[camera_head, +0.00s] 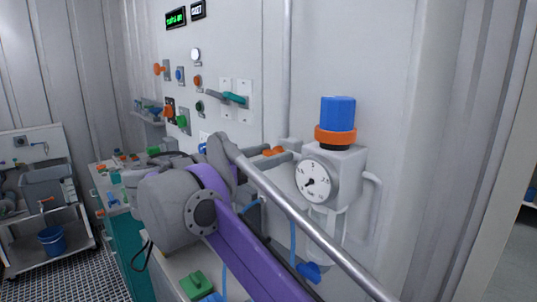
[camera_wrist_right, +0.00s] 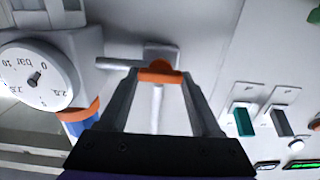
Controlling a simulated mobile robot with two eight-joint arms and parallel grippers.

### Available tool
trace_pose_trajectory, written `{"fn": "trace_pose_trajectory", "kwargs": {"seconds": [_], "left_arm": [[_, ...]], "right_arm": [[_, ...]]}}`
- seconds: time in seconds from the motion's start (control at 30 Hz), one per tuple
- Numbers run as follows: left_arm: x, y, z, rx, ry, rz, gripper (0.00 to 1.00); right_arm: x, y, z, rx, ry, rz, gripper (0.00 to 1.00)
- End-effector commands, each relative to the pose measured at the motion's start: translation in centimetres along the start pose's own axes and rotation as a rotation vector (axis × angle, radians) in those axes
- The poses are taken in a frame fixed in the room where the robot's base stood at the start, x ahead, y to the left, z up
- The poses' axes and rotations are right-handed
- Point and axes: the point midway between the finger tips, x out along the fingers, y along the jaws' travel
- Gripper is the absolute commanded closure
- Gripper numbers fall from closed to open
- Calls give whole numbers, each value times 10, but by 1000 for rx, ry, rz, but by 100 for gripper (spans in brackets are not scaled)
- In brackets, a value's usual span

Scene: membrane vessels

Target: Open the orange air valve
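The orange air valve handle (camera_wrist_right: 160,76) sits on a grey pipe fitting by the wall. In the head view the orange handle (camera_head: 275,151) shows just beyond my right wrist, left of the pressure gauge. My right gripper (camera_wrist_right: 161,84) points at it, with its two fingers spread wide. One fingertip is on each side of the handle, very near its ends; I cannot tell whether they touch it. In the head view my right arm hides most of this gripper. My left gripper is in neither view.
The round gauge (camera_head: 314,181) and the regulator with a blue knob (camera_head: 338,112) stand right of the valve. Wall switches with a teal lever (camera_head: 235,98) are above left. A cart (camera_head: 45,215) with a blue bucket (camera_head: 52,240) stands at far left.

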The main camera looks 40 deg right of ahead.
Motion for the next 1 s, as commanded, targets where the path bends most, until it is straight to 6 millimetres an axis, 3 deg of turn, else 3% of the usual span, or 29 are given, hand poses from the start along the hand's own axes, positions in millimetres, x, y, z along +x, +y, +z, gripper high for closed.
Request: {"fn": "trace_pose_trajectory", "kwargs": {"seconds": [0.03,0.2,0.57,1.0], "left_arm": [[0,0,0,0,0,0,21],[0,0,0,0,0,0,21],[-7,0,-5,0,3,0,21],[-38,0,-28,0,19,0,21]], "right_arm": [[0,0,0,0,0,0,63],[0,0,0,0,0,1,91],[0,0,-1,-67,-1,1,91],[0,-2,-3,-419,-1,1,91]]}}
